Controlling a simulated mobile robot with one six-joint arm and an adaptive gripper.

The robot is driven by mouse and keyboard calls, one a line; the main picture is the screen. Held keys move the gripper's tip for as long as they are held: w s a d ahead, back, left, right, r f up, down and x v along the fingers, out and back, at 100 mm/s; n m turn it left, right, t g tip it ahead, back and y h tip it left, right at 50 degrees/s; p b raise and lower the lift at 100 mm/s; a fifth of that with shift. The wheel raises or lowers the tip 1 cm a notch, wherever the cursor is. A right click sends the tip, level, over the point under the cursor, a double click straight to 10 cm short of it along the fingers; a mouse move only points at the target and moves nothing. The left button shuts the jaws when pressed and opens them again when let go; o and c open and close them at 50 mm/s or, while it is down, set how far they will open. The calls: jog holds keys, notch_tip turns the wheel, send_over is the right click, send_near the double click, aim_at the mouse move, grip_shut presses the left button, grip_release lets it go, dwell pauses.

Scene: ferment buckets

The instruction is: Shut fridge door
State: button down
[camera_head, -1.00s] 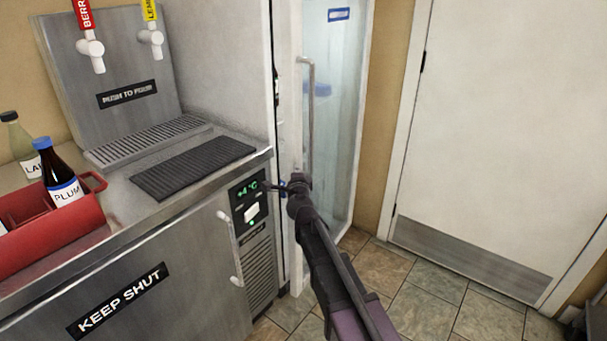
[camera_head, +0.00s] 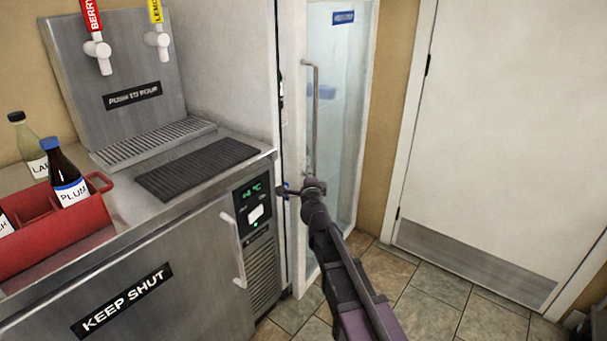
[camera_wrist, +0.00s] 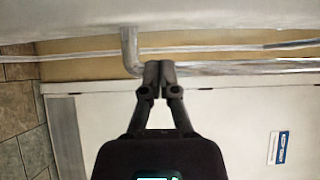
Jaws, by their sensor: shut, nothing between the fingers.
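The fridge door (camera_head: 345,150) is a tall glass panel in a pale frame with a long vertical metal handle (camera_head: 315,115), right of the steel counter in the head view. A dark line runs along its left edge beside the fridge body; how far the door stands open is hard to tell. My gripper (camera_head: 284,190) is shut and empty, its fingertips pointing left near the lower handle and the door's left edge. In the wrist view my gripper (camera_wrist: 158,68) lies right at the bent end of the handle (camera_wrist: 129,45); contact is unclear.
A steel counter (camera_head: 222,180) on the left has a "KEEP SHUT" door (camera_head: 122,300) with its own handle, drink taps and a red bottle carrier (camera_head: 50,240). A closed white door (camera_head: 510,130) stands at right. Tiled floor (camera_head: 420,310) is clear between.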

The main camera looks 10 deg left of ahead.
jog(key=s+a, duration=0.6)
jog(key=s, duration=0.1)
jog(key=shift+s, duration=0.25)
jog(key=shift+w, duration=0.1)
dwell(0.4)
jog(key=n+g+y+b, duration=0.3)
jog(key=n+y, duration=0.2)
jog(key=y, duration=0.2)
send_near(300, 183)
notch_tip(300, 183, up, 3)
jog(key=w+a, duration=0.2)
jog(key=w, duration=0.1)
jog(key=s+d+f+n+g+y+b, duration=0.2)
jog(key=d+n+g+y, duration=0.4)
jog(key=d, duration=0.5)
jog(key=shift+f+g+b, duration=0.4)
jog(key=shift+g+b, duration=0.15)
jog(key=shift+g, duration=0.05)
jog(key=shift+a, duration=0.1)
jog(key=x, duration=1.4)
jog(key=shift+w, duration=0.1)
